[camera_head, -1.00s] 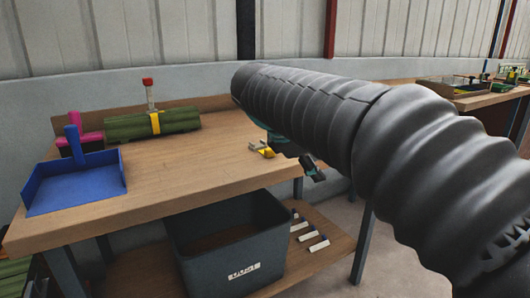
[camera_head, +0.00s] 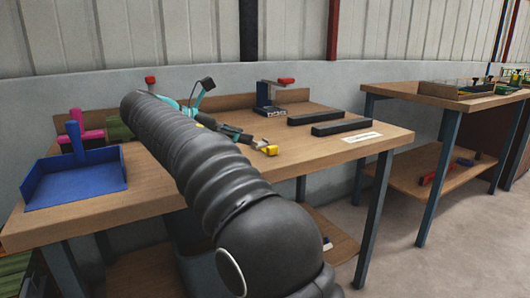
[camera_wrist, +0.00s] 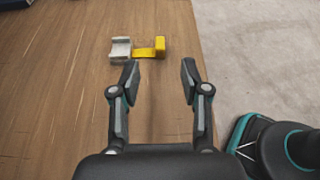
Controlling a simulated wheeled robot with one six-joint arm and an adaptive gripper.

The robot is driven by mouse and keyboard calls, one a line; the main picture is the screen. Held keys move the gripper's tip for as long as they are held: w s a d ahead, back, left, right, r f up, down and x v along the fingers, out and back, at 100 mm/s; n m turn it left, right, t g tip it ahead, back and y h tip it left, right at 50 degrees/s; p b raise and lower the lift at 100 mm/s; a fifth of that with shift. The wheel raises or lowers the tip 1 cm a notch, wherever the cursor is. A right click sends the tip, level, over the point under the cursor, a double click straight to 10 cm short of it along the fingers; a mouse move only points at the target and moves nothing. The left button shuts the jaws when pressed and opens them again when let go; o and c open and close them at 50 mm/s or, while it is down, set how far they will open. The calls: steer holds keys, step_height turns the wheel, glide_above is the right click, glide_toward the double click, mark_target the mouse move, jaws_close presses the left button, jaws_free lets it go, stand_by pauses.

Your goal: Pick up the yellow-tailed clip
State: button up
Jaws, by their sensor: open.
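The yellow-tailed clip lies flat on the wooden bench. In the wrist view it shows a pale grey jaw at left and a yellow tail (camera_wrist: 146,52) at right, close to the bench's right edge. In the head view its yellow end (camera_head: 271,150) shows just right of my gripper. My gripper (camera_wrist: 158,72) is open and empty, with its two dark fingers apart. In the wrist view the clip is beyond the fingertips, roughly in line with the gap and slightly left. In the head view my gripper (camera_head: 238,134) is partly hidden behind my arm.
On the bench (camera_head: 70,220), a blue tray (camera_head: 60,188) stands at left, partly hidden green rolls (camera_head: 118,130) behind. Two black bars (camera_head: 341,127) and a red-handled clamp stand (camera_head: 266,100) are at the back right. A white label (camera_head: 364,136) lies at the right edge. Another bench (camera_head: 400,92) stands further right.

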mark_target(269, 147)
steer(key=b+x, duration=0.1)
steer(key=x, duration=0.3)
steer(key=shift+w+d+f, duration=0.2)
steer(key=shift+d, duration=0.05)
steer(key=b+x, duration=0.1)
steer(key=x, duration=0.1)
steer(key=f+x, duration=0.1)
steer(key=x, duration=0.1)
steer(key=shift+d+f+b, duration=0.1)
steer(key=shift+b, duration=0.3)
steer(key=shift+w+d, duration=0.2)
jaws_close()
